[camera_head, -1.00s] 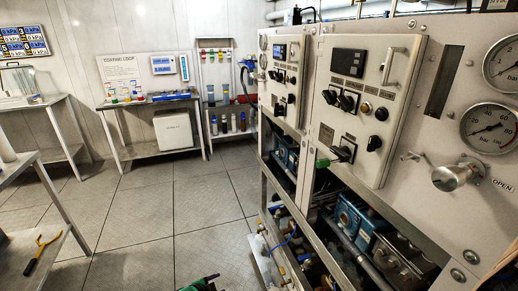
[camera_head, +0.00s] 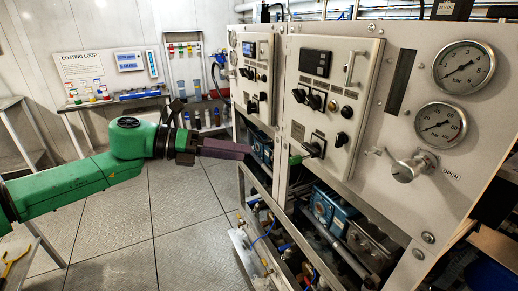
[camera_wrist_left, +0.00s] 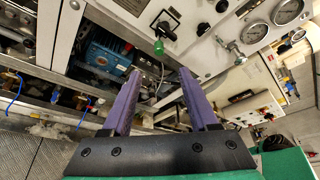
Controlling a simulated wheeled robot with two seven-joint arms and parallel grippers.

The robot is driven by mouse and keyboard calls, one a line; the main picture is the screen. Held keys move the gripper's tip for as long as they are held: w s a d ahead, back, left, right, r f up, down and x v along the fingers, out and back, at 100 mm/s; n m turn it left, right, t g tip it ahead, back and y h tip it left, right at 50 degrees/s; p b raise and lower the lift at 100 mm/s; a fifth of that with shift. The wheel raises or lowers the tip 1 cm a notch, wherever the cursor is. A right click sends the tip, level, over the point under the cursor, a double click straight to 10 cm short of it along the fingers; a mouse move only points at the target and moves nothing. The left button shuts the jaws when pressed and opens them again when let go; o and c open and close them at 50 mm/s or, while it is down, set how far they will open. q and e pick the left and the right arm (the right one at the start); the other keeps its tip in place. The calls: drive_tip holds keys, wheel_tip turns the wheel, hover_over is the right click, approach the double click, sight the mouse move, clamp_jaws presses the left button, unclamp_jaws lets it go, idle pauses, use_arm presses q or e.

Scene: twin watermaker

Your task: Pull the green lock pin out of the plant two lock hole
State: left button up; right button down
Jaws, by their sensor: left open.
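The green lock pin (camera_head: 295,160) sticks out at the lower left of the nearer control panel, beside a black switch handle (camera_head: 314,149). It also shows in the left wrist view (camera_wrist_left: 159,47), hanging below the black handle, with a thin pale cable under it. The hole itself is too small to make out. My left gripper (camera_head: 250,152) reaches in from the left with purple fingers, to the left of the pin and apart from it. In the left wrist view its fingers (camera_wrist_left: 160,72) are spread and empty, with the pin beyond the gap between them. My right gripper is not in view.
The nearer panel (camera_head: 332,80) carries a handle, knobs and a display. Below are open frame rails with blue pumps (camera_head: 330,205). The floor (camera_head: 185,205) on the left is clear.

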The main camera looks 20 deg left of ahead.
use_arm(q)
drive_tip(key=p, duration=0.6)
approach(306, 157)
drive_tip(key=x, duration=0.1)
drive_tip(key=p+x, duration=0.1)
drive_tip(key=x, duration=0.1)
drive_tip(key=f+p+x, duration=0.1)
drive_tip(key=x, duration=0.1)
drive_tip(key=shift+s+d, duration=0.15)
drive_tip(key=shift+s, duration=0.05)
clamp_jaws()
